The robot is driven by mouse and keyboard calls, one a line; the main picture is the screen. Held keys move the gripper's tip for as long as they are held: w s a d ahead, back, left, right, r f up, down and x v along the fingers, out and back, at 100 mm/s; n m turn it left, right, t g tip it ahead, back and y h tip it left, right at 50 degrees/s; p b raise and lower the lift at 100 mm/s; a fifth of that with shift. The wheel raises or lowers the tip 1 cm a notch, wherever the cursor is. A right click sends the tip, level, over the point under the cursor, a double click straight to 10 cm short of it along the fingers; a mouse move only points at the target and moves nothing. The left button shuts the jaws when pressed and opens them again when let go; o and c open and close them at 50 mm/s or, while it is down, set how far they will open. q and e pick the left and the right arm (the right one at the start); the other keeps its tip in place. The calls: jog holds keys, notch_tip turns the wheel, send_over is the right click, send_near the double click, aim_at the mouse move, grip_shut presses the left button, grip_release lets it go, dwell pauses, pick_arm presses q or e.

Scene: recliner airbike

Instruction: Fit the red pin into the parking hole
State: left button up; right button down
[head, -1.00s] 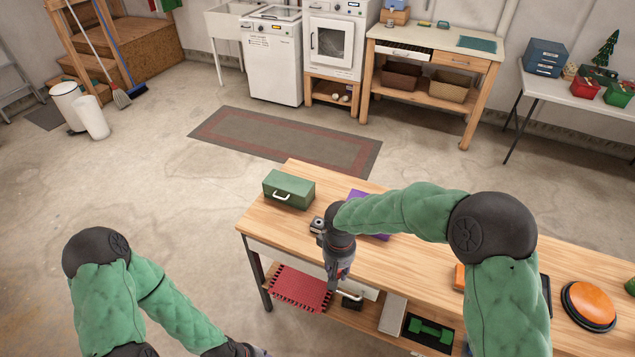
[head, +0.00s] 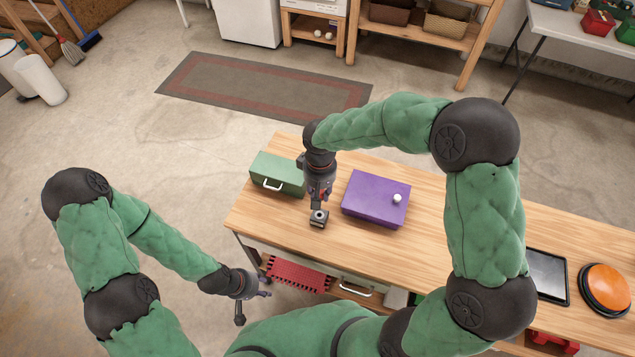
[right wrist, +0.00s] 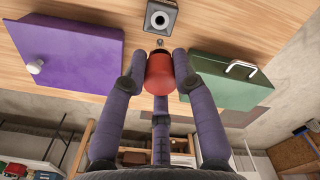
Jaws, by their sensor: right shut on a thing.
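The red pin (right wrist: 159,73) is held between the purple fingers of my right gripper (right wrist: 160,72) in the right wrist view. Its small metal tip points toward the grey block with the parking hole (right wrist: 161,17), with a gap between them in that view. In the head view my right gripper (head: 319,192) hangs just behind and above this block (head: 319,218), which sits on the workbench; the pin is mostly hidden there. The hole looks empty. My left gripper (head: 252,302) is low in front of the bench with its fingers spread and nothing between them.
A green box (head: 278,175) stands left of the block and a purple box (head: 376,198) with a white knob stands right of it on the wooden bench (head: 440,232). A black tray (head: 546,276) and an orange button (head: 606,288) lie farther right.

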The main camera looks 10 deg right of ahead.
jog(key=shift+s, duration=0.1)
jog(key=shift+f+b, duration=2.15)
jog(key=shift+f, duration=0.75)
jog(key=shift+f+b, duration=1.8)
jog(key=shift+f, duration=0.45)
jog(key=c, duration=0.9)
grip_release()
notch_tip(320, 180, up, 12)
